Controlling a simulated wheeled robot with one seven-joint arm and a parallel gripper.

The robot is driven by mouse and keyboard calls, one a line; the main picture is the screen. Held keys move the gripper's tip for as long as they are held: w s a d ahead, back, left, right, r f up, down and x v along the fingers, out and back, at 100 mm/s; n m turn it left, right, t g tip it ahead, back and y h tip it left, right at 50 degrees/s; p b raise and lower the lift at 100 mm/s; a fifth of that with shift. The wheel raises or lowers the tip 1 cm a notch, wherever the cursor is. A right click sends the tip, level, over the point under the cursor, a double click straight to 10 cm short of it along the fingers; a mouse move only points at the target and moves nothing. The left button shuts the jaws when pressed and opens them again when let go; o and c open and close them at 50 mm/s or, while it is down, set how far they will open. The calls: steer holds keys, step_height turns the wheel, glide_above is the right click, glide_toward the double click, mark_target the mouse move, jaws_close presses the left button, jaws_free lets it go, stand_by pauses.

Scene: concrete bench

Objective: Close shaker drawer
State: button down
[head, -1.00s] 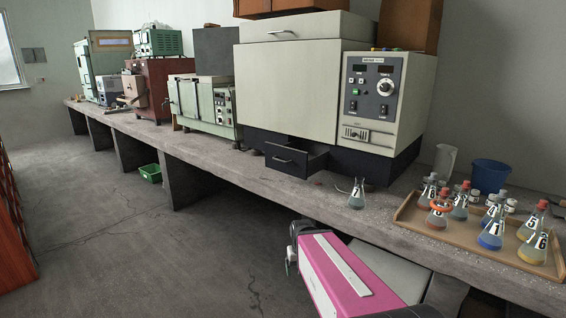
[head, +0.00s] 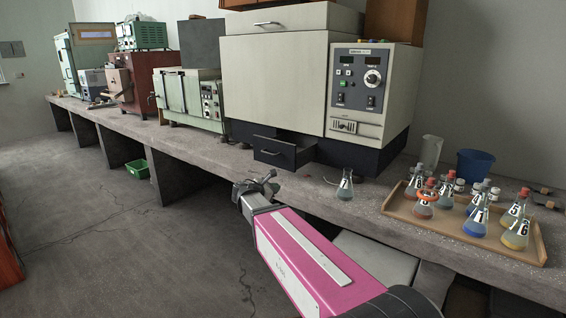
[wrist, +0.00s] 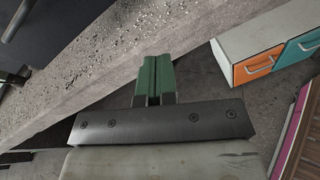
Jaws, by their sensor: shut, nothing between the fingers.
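The shaker (head: 290,80) is a large pale cabinet on a dark base. Its dark drawer (head: 270,154) sits low at the front and is pulled out, with a bar handle on its front. In the wrist view, a dark surface with a metal bar, apparently the drawer front (wrist: 45,25), fills the upper left corner. My gripper (head: 268,178) is in front of the bench edge, below the drawer and apart from it. Its green fingers (wrist: 154,62) are closed together and empty, over the bench edge in the wrist view.
A flask (head: 345,187) stands on the concrete bench (head: 365,207) right of the drawer. A tray (head: 400,213) of several stoppered flasks lies farther right, with a blue bucket (head: 474,164) behind. Under the bench is a cabinet with orange and teal drawers (wrist: 258,63). Floor left is open.

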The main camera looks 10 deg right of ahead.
steer(key=w+a+r+n+t+h, duration=0.1)
steer(key=w+a+r+n+t, duration=0.25)
steer(key=r+n, duration=0.2)
glide_toward(286, 159)
steer(key=shift+m+h, duration=0.25)
steer(key=shift+h, duration=0.05)
steer(key=x, duration=0.7)
steer(key=shift+w+d+f, duration=0.1)
steer(key=shift+w+d, duration=0.1)
steer(key=shift+w, duration=0.05)
steer(key=x, duration=1.9)
steer(key=shift+w+d+f, duration=0.15)
steer(key=shift+w+d, duration=0.05)
steer(key=shift+d, duration=0.2)
